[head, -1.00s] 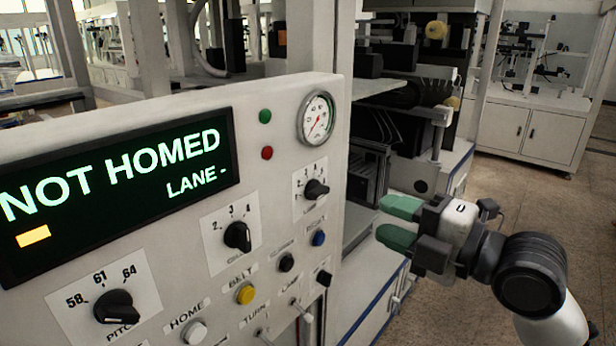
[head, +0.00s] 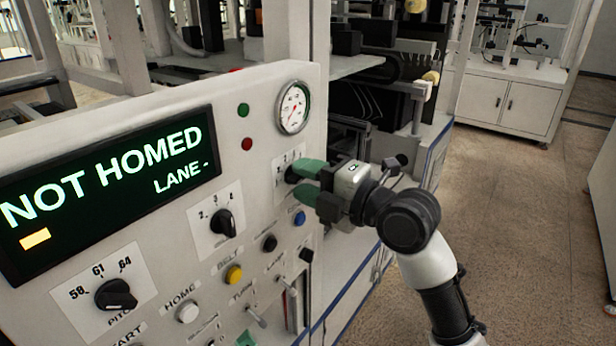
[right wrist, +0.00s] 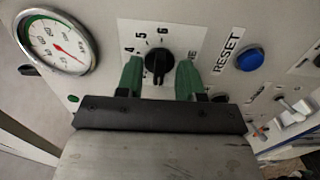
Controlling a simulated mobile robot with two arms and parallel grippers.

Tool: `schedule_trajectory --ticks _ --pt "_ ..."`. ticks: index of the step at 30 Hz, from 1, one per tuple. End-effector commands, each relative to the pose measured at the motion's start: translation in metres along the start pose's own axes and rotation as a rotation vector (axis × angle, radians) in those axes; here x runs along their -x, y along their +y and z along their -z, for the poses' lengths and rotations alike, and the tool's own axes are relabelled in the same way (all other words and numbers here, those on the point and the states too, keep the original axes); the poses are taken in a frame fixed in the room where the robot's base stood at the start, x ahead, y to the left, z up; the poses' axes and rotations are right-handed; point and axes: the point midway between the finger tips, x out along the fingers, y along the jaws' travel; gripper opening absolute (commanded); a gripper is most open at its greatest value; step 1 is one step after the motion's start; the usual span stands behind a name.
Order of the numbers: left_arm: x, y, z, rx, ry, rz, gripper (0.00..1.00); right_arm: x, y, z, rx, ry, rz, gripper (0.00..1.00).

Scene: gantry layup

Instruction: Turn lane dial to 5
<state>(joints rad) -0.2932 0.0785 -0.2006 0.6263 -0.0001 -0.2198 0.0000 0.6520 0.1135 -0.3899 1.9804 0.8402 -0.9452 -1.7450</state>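The lane dial is a black knob on a white plate at the panel's upper right. In the right wrist view the dial (right wrist: 158,66) shows 4, 5 and 6 along its plate; which number it points at I cannot tell. My right gripper (right wrist: 160,78) is open, with one green finger on each side of the knob and small gaps showing. In the head view the right gripper (head: 308,181) covers much of the dial (head: 292,174).
The display (head: 110,190) reads NOT HOMED, LANE -. The pitch dial (head: 116,294) and another dial (head: 224,223) sit to the left. A gauge (head: 293,107) is above the lane dial, and a blue reset button (right wrist: 250,58) is close beside it. Toggle switches (head: 256,317) stick out below.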

Motion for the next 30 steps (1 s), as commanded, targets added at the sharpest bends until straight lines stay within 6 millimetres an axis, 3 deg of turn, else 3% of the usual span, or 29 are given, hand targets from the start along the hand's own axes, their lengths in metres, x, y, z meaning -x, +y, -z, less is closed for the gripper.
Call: schedule_trajectory --ticks 3,10,22,30 --pt "-0.0001 0.0004 -0.004 0.0 -0.006 -0.001 0.66 0.0002 -0.0001 -0.0001 0.0 0.0 0.0 0.36" --pt "0.0 0.0009 -0.0091 0.0 -0.015 -0.001 0.66 0.0005 0.0 -0.0002 0.0 0.0 0.0 0.0" --pt "0.0013 0.0001 -0.0094 0.0 -0.015 0.0 0.66 0.0005 -0.0002 -0.0005 -0.042 -0.001 0.001 0.0" --pt "0.006 -0.0002 -0.0088 0.0 -0.015 0.0 0.66 0.0004 0.0004 -0.0009 -0.207 -0.002 0.003 0.0"
